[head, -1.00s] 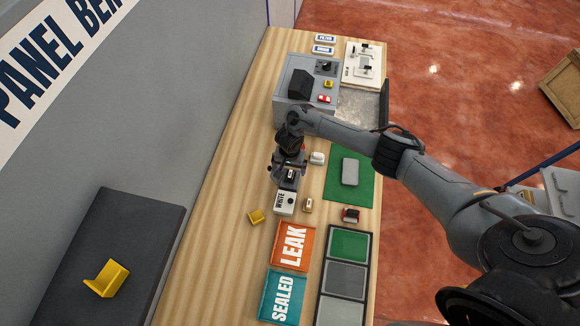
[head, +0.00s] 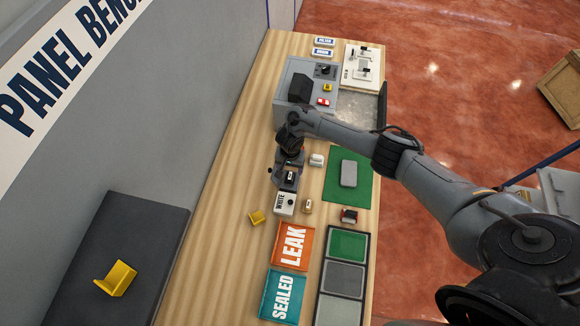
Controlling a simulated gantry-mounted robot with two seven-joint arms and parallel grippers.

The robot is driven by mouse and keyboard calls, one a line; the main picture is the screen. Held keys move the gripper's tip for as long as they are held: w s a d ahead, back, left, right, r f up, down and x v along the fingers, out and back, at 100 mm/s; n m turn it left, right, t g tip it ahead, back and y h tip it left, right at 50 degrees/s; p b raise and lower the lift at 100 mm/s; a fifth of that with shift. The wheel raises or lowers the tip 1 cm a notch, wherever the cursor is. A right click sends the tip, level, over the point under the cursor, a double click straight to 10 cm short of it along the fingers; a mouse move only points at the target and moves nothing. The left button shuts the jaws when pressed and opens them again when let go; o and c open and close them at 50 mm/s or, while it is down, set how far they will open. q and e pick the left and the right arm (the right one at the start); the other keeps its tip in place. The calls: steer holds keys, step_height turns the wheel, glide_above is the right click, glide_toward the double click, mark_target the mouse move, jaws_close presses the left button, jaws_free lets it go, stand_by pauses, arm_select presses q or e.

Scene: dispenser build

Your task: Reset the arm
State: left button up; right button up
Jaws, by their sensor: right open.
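My right arm reaches in from the right over the bench. From this angle I cannot tell how far above the block the fingertips are. My left gripper is not in view.
Another yellow bracket (head: 117,279) lies on the dark surface.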

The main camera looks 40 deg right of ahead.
mark_target(290, 176)
jaws_close()
stand_by(0.7)
steer(key=shift+f, duration=0.25)
stand_by(0.4)
steer(key=shift+f+b, duration=0.7)
steer(key=shift+f, duration=0.25)
steer(key=shift+f+b, duration=0.65)
steer(key=shift+f, duration=0.4)
steer(key=shift+r, duration=0.2)
